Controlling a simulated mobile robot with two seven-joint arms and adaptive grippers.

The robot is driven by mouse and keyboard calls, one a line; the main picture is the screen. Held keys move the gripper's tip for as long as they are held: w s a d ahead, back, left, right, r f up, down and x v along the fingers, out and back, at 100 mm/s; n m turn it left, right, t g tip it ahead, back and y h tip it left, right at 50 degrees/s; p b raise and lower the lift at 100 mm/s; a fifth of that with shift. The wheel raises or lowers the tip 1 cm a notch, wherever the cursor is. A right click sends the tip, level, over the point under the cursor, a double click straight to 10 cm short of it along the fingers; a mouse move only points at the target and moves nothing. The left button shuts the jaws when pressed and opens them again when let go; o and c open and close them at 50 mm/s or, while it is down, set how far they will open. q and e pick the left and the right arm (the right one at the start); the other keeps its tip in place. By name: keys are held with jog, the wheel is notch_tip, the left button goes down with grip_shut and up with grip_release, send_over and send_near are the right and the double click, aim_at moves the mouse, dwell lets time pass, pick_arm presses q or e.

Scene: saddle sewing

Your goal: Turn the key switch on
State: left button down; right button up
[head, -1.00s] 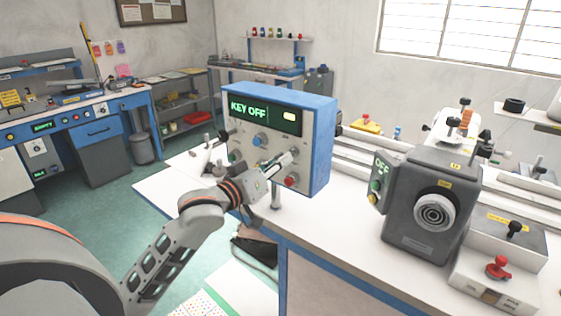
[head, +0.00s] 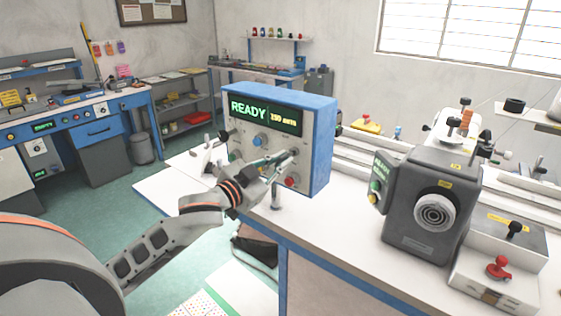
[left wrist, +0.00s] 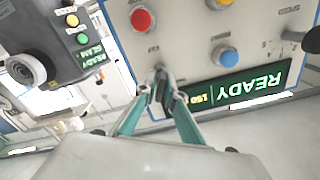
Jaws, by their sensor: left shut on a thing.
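The blue-framed control box (head: 325,140) stands on the white table. Its display (head: 264,113) reads "READY" in green, with smaller yellow text beside it. My left gripper (head: 288,156) is at the box's front panel, between the blue knob (head: 260,140) and the red button (head: 291,181). In the left wrist view the fingertips (left wrist: 162,82) are closed together on the key switch at the panel. The fingers hide most of the key. The display also shows there (left wrist: 248,88), upside down. My right gripper is not in view.
A dark grey machine head (head: 430,205) with a green-lit side panel stands to the right on the table. A white unit with a red knob (head: 498,268) is at the front right. Small metal parts lie left of the control box.

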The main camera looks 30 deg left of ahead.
pick_arm(q)
jog(key=shift+m, duration=1.5)
jog(key=c, duration=2.2)
grip_release()
jog(key=shift+c, duration=0.2)
jog(key=s, duration=0.7)
jog(key=shift+s+a, duration=0.25)
jog(key=shift+a, duration=0.05)
